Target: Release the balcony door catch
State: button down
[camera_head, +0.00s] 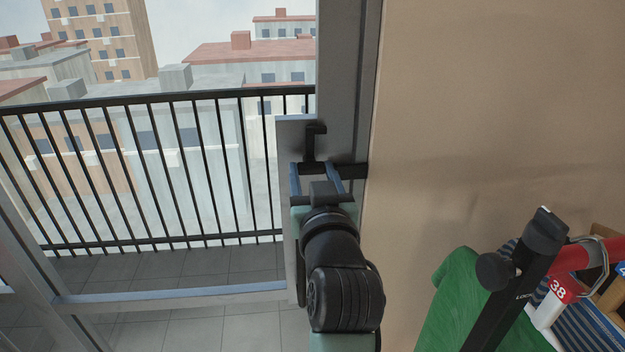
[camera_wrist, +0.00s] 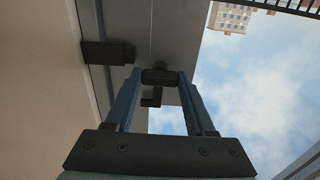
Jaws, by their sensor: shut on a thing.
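The balcony door (camera_head: 170,294) has a grey frame, seen at the left and centre of the head view. Its black catch (camera_head: 312,146) sits on a grey plate at the door's right edge. My gripper (camera_head: 313,168) reaches up to it, with a blue finger on each side. In the wrist view, my gripper (camera_wrist: 159,76) is shut on the black catch (camera_wrist: 158,76), whose bent end shows between the fingers. A black block (camera_wrist: 106,52) is fixed to the frame left of the fingers. It also shows right of the gripper in the head view (camera_head: 353,171).
A beige wall (camera_head: 490,110) stands close on the right. A black balcony railing (camera_head: 150,97) and buildings show outside. At the lower right are green cloth (camera_head: 470,305), a black-and-red rack (camera_head: 530,262) and striped cloth (camera_head: 575,325).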

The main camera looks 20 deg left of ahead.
dwell(0.4)
jog(key=shift+c, duration=1.2)
grip_release()
jog(key=shift+s, duration=0.1)
jog(key=b+v, duration=0.3)
jog(key=v, duration=1)
jog(key=shift+r, duration=0.1)
jog(key=s+d+r+m+t+h, duration=0.1)
jog(key=s+d+r+t+h, duration=0.1)
jog(key=r, duration=0.7)
jog(key=s+d+r+m+t+h+p, duration=0.1)
jog(key=s+d+r+m+t+h, duration=0.1)
jog(key=r+t, duration=0.3)
jog(key=s+d+r+m+t+h, duration=0.1)
jog(key=s+d+r+t+h, duration=0.2)
jog(key=r, duration=1.1)
jog(key=shift+s+d+t+p, duration=0.3)
jog(key=shift+s+d+t, duration=0.1)
jog(key=shift+s, duration=0.25)
